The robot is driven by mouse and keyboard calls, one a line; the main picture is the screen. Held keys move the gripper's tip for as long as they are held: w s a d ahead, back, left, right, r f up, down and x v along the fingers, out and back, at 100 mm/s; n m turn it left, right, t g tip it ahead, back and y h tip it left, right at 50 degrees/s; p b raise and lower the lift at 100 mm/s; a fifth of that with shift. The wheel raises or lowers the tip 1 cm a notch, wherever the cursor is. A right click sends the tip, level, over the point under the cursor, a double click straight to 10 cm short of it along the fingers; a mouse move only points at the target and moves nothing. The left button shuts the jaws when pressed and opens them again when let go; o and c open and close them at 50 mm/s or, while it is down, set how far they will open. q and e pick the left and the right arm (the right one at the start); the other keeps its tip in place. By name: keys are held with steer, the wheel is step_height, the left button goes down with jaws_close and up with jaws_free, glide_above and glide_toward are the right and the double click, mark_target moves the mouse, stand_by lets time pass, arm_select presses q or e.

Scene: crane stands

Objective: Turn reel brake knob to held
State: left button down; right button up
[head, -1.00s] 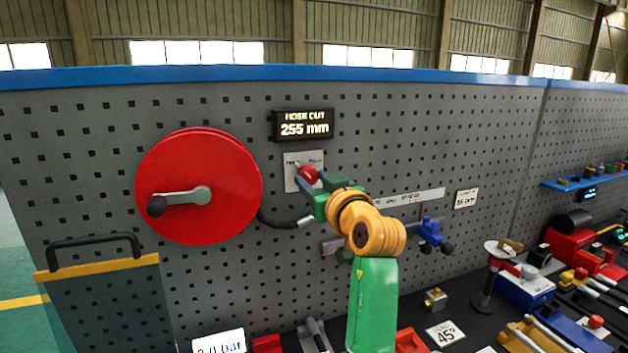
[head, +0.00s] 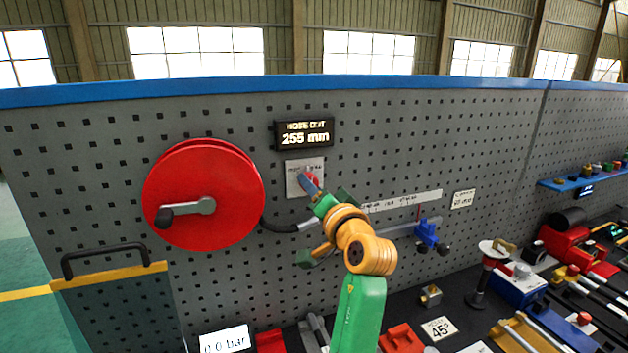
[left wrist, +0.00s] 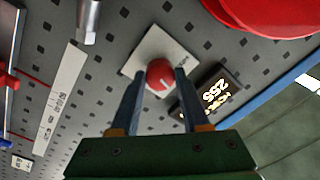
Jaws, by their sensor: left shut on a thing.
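The red brake knob (head: 312,181) sits on a pale square plate (head: 292,187) on the pegboard, below the hose-out display. In the left wrist view the round knob (left wrist: 160,74) lies between the fingers of my left gripper (left wrist: 155,80), with a pale mark on its face. My left gripper (head: 309,186) is shut on the knob, its fingers hiding part of it and of the plate's lettering in the head view. The red hose reel (head: 205,178) with its crank handle is left of the knob. My right gripper is not in view.
The display (head: 304,133) reads 255 mm. A black hose end (head: 290,227) sticks out below the plate. A ruler strip (head: 402,200) and a blue clamp (head: 427,234) are to the right. The bench below is crowded with tools and fittings.

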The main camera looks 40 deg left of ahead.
arm_select(q)
steer(key=shift+r+m+p, duration=0.15)
steer(key=shift+m+p, duration=1.1)
steer(key=shift+m, duration=2.25)
steer(key=shift+c, duration=2.2)
jaws_free()
steer(key=shift+o, duration=0.3)
steer(key=shift+a, duration=0.15)
